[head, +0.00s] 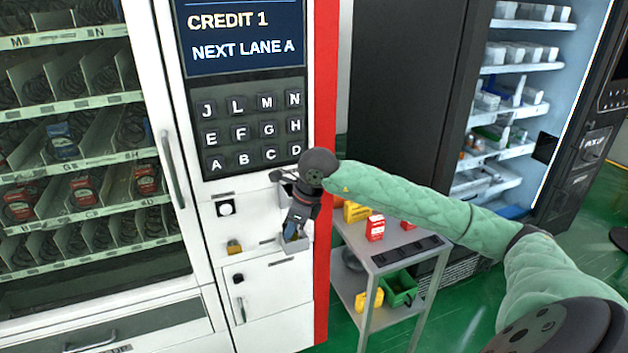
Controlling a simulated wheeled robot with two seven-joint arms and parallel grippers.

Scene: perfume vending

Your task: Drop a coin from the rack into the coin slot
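The white vending machine's panel (262,222) faces me, with a screen (245,38) reading "CREDIT 1" and "NEXT LANE A". My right gripper (296,224) points down in front of the panel's right edge. Its fingers are small and dark, and I cannot tell whether they are open or shut. A small grey holder (294,246) with a bit of yellow in it sits right under the fingertips; it may be the coin rack. A brass-coloured fitting (234,247) and a black-and-white square fitting (225,208) are on the panel to the left. I cannot tell which is the coin slot. My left gripper is out of view.
A lettered keypad (252,132) is above the gripper. A grey cart (385,260) with red and yellow items and a green bin (398,288) stands close on the right, under my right arm.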

